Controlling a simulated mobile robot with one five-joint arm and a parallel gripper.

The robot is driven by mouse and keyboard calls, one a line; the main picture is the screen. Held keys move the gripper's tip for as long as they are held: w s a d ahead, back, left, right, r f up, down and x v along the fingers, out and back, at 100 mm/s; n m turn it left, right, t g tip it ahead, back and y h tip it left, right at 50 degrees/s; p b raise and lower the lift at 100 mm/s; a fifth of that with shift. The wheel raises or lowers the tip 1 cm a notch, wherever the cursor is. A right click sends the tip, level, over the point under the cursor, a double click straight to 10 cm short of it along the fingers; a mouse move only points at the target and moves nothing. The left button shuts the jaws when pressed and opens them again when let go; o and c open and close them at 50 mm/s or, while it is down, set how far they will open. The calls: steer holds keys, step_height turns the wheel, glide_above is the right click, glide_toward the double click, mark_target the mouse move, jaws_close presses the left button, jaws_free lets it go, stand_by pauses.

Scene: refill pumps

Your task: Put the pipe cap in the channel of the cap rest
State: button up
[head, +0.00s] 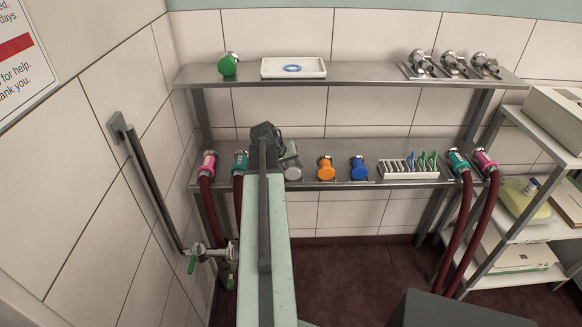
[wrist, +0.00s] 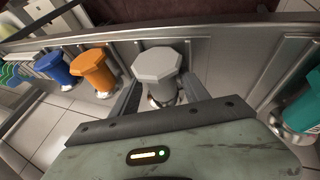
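A grey cap (head: 292,172) with an eight-sided head stands in the row on the lower shelf, left of the orange cap (head: 325,167) and blue cap (head: 358,168). In the wrist view the grey cap (wrist: 157,64) is upright, between the fingers of my gripper (wrist: 161,84). The fingers are apart, one on each side, with gaps showing beside the cap's body. In the head view my arm hides part of it. A green cap (head: 228,65) is on the upper shelf at left. I cannot tell for sure which piece is the cap rest.
The upper shelf (head: 370,74) holds a white tray (head: 268,71) with a blue ring and several metal fittings (head: 452,64). A white slotted rack (head: 400,170) stands right of the blue cap. Dark red hoses (head: 485,215) hang at both ends.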

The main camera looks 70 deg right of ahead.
steer(key=shift+w+a, duration=0.1)
steer(key=p+v, duration=0.6)
steer(key=v, duration=0.1)
steer(key=shift+a+r+p, duration=0.15)
steer(key=shift+r+p, duration=0.15)
steer(key=shift+p, duration=0.05)
